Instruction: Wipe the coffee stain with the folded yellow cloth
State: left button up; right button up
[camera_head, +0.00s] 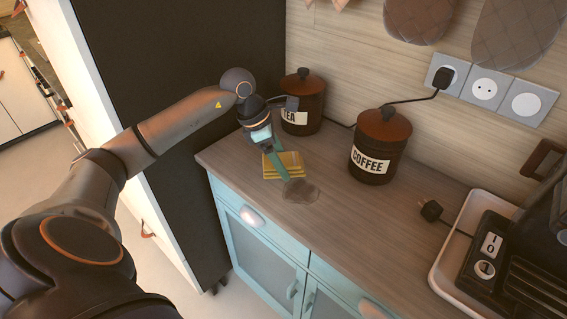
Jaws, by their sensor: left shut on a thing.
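The folded yellow cloth (293,163) is on the wooden countertop near its left end. The coffee stain (300,191) is a dark patch on the counter just in front of the cloth, close to the counter's front edge. My left gripper (276,167) reaches down from above and is shut on the cloth. Its teal fingers cover part of the cloth, so the exact grip is partly hidden. My right gripper is out of view.
A dark TEA canister (301,104) stands behind the cloth and a COFFEE canister (378,150) to its right. A loose black plug (431,210) and a coffee machine in a white tray (446,262) are at the right. The counter (356,222) right of the stain is clear.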

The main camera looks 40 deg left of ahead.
aim_at(287, 159)
pick_arm(q)
jog(key=shift+r+p, duration=0.8)
jog(key=shift+r, duration=0.85)
jog(key=shift+d, duration=0.1)
